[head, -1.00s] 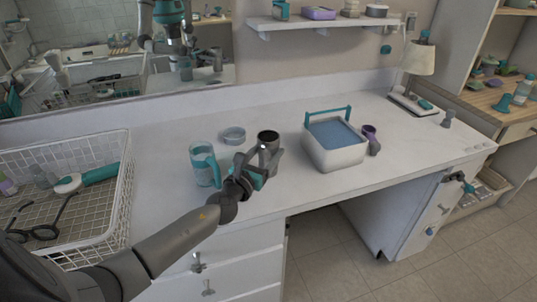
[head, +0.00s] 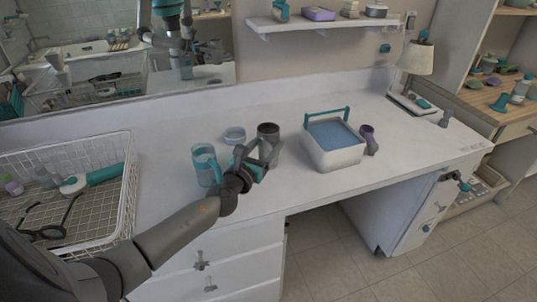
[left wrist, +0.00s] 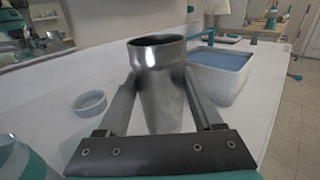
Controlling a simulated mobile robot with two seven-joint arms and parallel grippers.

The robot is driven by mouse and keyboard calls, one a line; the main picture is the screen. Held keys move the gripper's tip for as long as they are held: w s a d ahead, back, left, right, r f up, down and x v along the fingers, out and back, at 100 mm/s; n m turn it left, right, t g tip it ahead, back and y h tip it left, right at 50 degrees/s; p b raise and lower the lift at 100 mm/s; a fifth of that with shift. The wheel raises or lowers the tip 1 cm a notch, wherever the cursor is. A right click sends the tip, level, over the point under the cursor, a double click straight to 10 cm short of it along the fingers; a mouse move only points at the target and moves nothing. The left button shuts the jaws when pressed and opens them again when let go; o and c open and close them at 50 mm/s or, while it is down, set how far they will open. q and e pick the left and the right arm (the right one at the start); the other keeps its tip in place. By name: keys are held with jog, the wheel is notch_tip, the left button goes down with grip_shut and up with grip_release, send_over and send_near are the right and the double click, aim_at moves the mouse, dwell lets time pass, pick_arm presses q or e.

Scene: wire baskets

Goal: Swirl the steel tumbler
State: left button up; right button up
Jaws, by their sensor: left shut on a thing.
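The steel tumbler (head: 268,131) is a shiny grey metal cup, open at the top. It is upright or nearly so over the white counter, behind my left gripper (head: 268,153). My left gripper is shut on it. In the left wrist view the tumbler (left wrist: 158,85) stands between the two fingers (left wrist: 160,112), its rim facing up. Its lower part is hidden by the gripper, so I cannot tell whether its base touches the counter. My right gripper is not in view.
A clear cup with a teal handle (head: 204,160) stands close left of the gripper. A small round dish (head: 234,135) is behind. A white basin (head: 335,158) with blue contents is to the right. A wire basket (head: 126,190) is at left. The counter's right part has free room.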

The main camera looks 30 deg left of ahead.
aim_at(267, 130)
pick_arm(q)
jog(key=shift+r+p, duration=0.35)
jog(key=shift+r, duration=0.25)
jog(key=shift+r+p, duration=2)
